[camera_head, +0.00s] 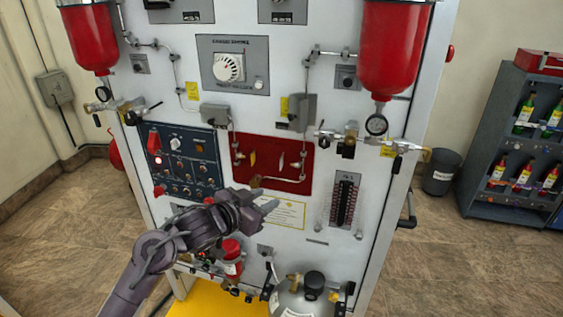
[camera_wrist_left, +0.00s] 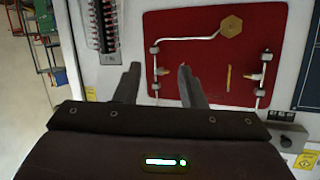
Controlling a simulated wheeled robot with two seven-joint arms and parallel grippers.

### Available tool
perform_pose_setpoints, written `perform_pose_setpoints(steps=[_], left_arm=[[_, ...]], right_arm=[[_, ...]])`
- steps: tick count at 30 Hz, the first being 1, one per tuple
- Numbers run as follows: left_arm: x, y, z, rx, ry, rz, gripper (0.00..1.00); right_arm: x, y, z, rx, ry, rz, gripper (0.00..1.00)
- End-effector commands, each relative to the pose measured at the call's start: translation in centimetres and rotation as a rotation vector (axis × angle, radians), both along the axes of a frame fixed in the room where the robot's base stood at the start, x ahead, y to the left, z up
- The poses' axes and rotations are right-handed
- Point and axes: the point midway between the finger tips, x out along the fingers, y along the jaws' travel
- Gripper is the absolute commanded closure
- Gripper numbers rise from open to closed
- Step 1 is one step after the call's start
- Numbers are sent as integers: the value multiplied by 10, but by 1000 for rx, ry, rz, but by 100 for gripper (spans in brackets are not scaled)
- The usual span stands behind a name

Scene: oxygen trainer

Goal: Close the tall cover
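A tall, narrow dark unit (camera_head: 345,202) with rows of small reddish and pale parts stands on the right of the white panel; it also shows in the left wrist view (camera_wrist_left: 102,25). I cannot tell surely which part is the tall cover, or see a lid standing open. My left gripper (camera_head: 264,195) is in front of the panel, below the red plate (camera_head: 272,170) and left of the tall unit. In the left wrist view its two fingers (camera_wrist_left: 158,67) are apart with nothing between them. My right gripper is out of view.
Grey boxes (camera_head: 301,112) sit above the red plate, with a blue switch panel (camera_head: 185,160) to its left. Red cylinders (camera_head: 388,50) hang at the top sides. A grey tank (camera_head: 303,302) stands below. Floor (camera_head: 470,260) is clear at right.

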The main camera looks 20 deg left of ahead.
Motion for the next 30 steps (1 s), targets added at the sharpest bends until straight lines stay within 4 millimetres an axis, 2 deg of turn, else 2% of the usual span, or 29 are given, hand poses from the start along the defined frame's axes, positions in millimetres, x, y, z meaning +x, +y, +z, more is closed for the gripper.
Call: perform_pose_setpoints(steps=[1,3,6,10,15,24,30], left_arm=[[17,6,36,-28,-67,-60,63],[29,10,75,-88,-122,-155,63],[34,19,120,-166,-159,-271,63],[31,28,158,-240,-169,-368,63],[31,28,174,-277,-166,-412,63],[63,-7,177,-279,-167,-412,63],[78,-22,174,-275,-169,-409,63]], right_arm=[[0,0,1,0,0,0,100],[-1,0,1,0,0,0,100],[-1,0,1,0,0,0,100],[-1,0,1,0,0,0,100],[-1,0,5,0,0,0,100],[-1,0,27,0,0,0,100],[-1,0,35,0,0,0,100]])
